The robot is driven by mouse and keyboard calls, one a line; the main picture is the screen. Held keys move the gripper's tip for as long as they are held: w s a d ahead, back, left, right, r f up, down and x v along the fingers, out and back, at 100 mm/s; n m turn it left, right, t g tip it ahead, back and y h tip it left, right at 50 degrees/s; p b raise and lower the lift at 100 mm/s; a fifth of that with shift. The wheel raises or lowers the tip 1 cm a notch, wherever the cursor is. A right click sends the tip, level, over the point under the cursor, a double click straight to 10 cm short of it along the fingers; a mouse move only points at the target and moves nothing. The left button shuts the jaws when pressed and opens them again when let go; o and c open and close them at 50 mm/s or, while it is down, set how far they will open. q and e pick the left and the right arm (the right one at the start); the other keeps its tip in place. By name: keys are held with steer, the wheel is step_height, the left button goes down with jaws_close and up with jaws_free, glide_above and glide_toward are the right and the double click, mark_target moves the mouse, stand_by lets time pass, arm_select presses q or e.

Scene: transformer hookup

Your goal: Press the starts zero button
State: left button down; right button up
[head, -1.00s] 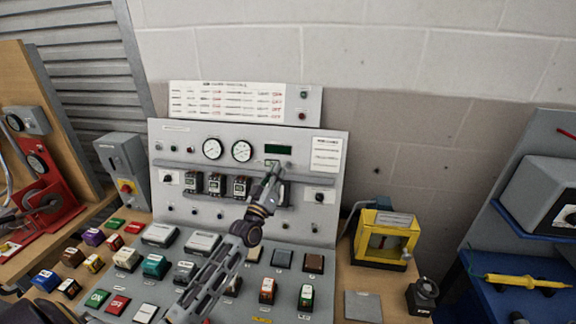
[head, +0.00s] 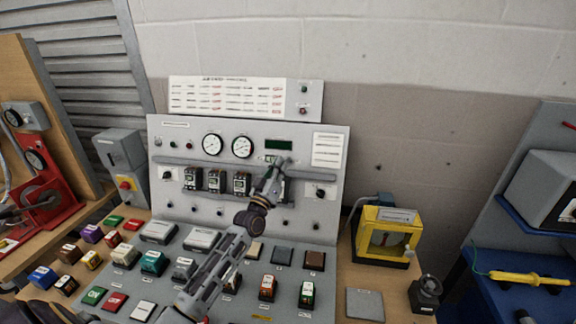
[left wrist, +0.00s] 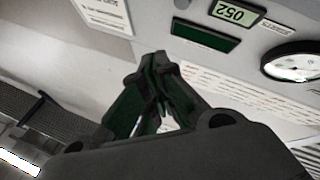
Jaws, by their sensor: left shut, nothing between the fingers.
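The grey upright panel (head: 310,208) stands at the back of the bench. A small counter (head: 271,158) sits on it under a dark green display (head: 279,144). In the left wrist view the counter (left wrist: 237,12) reads 052, upside down, beside the green display (left wrist: 205,35). My left gripper (head: 284,163) is shut and empty, in front of the panel just right of and below the counter. Its closed fingertips (left wrist: 160,58) point toward the panel in the left wrist view; contact cannot be told. I cannot make out the starts zero button. My right gripper is not in view.
Two round gauges (head: 227,146) are left of the display. A row of black modules (head: 216,181) sits on the rail below. Many coloured blocks cover the sloping desk. A yellow framed device (head: 386,234) stands to the right.

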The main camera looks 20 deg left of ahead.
mark_target(288, 161)
arm_select(q)
steer(key=shift+w+a+f+b, duration=0.2)
steer(key=shift+w+f+b, duration=0.1)
steer(key=shift+w+b, duration=0.5)
steer(key=shift+w+a+f+b, duration=0.2)
steer(key=shift+w+f+b, duration=0.15)
steer(key=shift+w+b, duration=0.35)
steer(key=shift+w+a+f+b, duration=0.25)
steer(key=shift+w+b, duration=0.3)
steer(key=shift+w, duration=0.45)
steer(key=shift+w+f+b, duration=0.15)
steer(key=shift+w+b, duration=0.15)
steer(key=shift+w, duration=0.15)
steer(key=shift+w+a+f+b, duration=0.15)
steer(key=shift+w+a+b, duration=0.05)
steer(key=shift+w+b, duration=0.2)
stand_by(1.2)
stand_by(0.4)
steer(key=shift+s+d+r+p, duration=0.1)
steer(key=shift+s+r+p, duration=0.05)
steer(key=shift+s+p, duration=0.25)
steer(key=shift+s+d+r+p, duration=0.1)
steer(key=shift+s+p, duration=0.15)
steer(key=shift+p, duration=0.2)
steer(key=shift+s, duration=0.15)
